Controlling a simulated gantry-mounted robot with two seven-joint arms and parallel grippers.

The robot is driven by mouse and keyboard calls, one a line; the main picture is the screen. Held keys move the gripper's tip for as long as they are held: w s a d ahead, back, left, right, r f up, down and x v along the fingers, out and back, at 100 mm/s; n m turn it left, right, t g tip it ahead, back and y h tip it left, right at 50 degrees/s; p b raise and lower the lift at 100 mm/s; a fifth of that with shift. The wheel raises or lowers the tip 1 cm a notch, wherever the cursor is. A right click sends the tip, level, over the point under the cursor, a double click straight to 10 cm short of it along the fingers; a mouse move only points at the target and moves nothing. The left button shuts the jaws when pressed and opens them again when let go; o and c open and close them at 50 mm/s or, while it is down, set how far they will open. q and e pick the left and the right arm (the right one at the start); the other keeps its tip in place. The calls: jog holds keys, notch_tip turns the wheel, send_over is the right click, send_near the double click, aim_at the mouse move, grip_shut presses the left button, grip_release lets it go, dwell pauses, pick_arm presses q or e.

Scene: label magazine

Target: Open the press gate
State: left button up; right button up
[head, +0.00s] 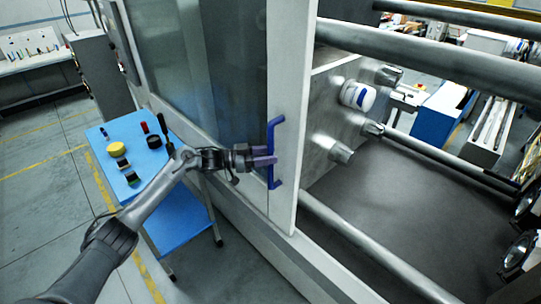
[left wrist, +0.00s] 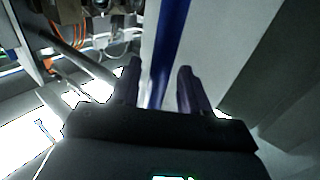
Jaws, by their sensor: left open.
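The press gate (head: 235,70) is a large sliding panel with a dark window and a pale frame; its right edge stands beside the open press interior. A blue vertical bar handle (head: 276,122) is fixed on the frame near that edge. My left gripper (head: 268,156) is at the handle's middle, with its purple fingers open. In the left wrist view the blue handle (left wrist: 170,40) runs between the two spread fingertips (left wrist: 158,75), and I cannot tell whether either finger touches it. My right gripper is not in view.
A blue cart (head: 150,160) with a yellow-topped pot (head: 117,150) and small tools stands under and beside my left arm. Thick steel tie bars (head: 440,62) cross the press opening on the right. Grey floor (head: 40,200) lies open at left.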

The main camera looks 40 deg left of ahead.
pick_arm(q)
jog(key=v, duration=0.9)
jog(key=shift+s+a+b, duration=0.2)
jog(key=shift+s+b, duration=0.05)
jog(key=shift+b, duration=0.1)
